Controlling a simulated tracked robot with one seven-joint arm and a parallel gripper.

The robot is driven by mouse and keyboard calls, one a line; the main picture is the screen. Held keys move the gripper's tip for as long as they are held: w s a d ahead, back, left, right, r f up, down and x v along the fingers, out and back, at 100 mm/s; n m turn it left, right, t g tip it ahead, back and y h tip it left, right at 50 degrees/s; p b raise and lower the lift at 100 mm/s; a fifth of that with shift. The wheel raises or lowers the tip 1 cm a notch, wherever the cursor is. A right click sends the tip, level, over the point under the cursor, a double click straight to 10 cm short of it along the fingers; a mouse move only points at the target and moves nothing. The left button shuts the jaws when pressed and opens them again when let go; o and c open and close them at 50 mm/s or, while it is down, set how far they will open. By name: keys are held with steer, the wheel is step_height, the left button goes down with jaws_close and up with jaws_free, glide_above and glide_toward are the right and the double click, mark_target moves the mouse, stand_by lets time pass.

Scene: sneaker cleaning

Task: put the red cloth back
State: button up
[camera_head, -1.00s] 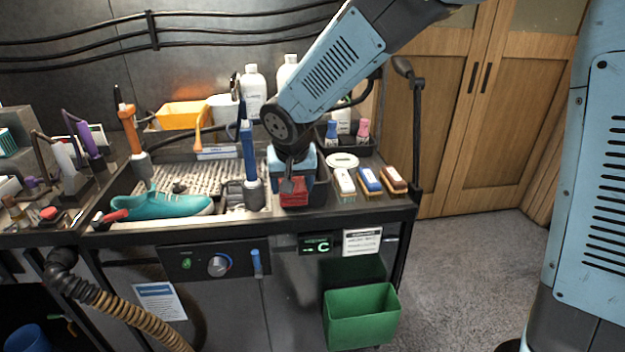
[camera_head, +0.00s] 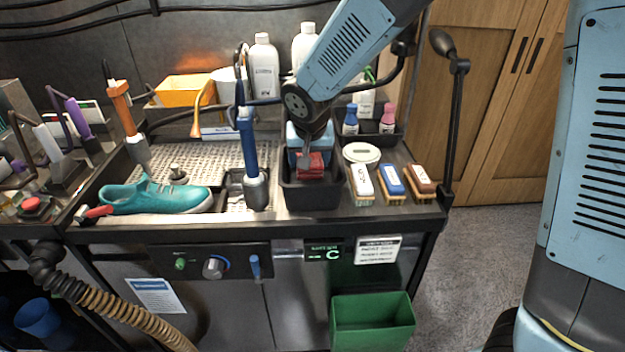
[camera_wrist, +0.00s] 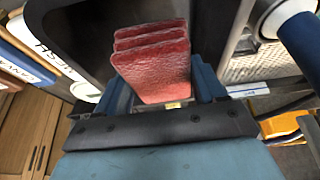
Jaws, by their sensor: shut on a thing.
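The red cloth (camera_head: 311,166) is a folded, layered bundle, held in my gripper (camera_head: 309,158). In the wrist view the red cloth (camera_wrist: 152,60) stands up between the blue-sided jaws, and the gripper (camera_wrist: 160,100) is shut on it. In the head view the cloth is over the black bin (camera_head: 313,199) at the counter's front, around the level of its rim. I cannot tell whether the cloth touches the bin's floor. My arm hides part of the bin's back.
To the bin's right are brushes with white (camera_head: 361,180), blue (camera_head: 391,180) and brown (camera_head: 419,180) tops and a round white lid (camera_head: 361,153). To its left are an upright blue-handled tool (camera_head: 250,150) and a teal sneaker (camera_head: 157,197). A green bin (camera_head: 372,325) hangs below.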

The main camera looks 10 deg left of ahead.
mark_target(312, 163)
steer(key=f, duration=0.3)
steer(key=shift+w+d+f, duration=0.15)
steer(key=shift+d, duration=0.05)
step_height(312, 163, down, 3)
steer(key=shift+f, duration=0.15)
steer(key=o, duration=0.9)
steer(key=shift+o, duration=0.2)
steer(key=v, duration=1.2)
